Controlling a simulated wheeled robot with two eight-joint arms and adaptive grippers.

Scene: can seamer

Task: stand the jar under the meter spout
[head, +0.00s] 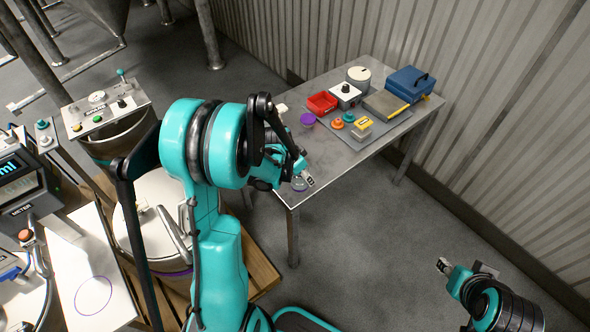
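The meter (25,190), a dark box with a lit display, stands at the left edge. A white board (112,270) with a purple ring drawn on it (93,295) lies beside it. I cannot make out the spout. I see no jar clearly. A small purple ring shows on the near left corner of the grey table (345,150), by my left gripper (303,177). That gripper is low over this corner, seen from behind, and its grip is hidden. My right gripper (465,268) is over the floor at lower right, fingers apart, empty.
The table also holds a red tray (322,102), a purple cup-like item (307,119), a blue case (411,82) and several small items. A control panel (104,108) and a lidded drum (135,218) stand between table and meter. The floor at right is clear.

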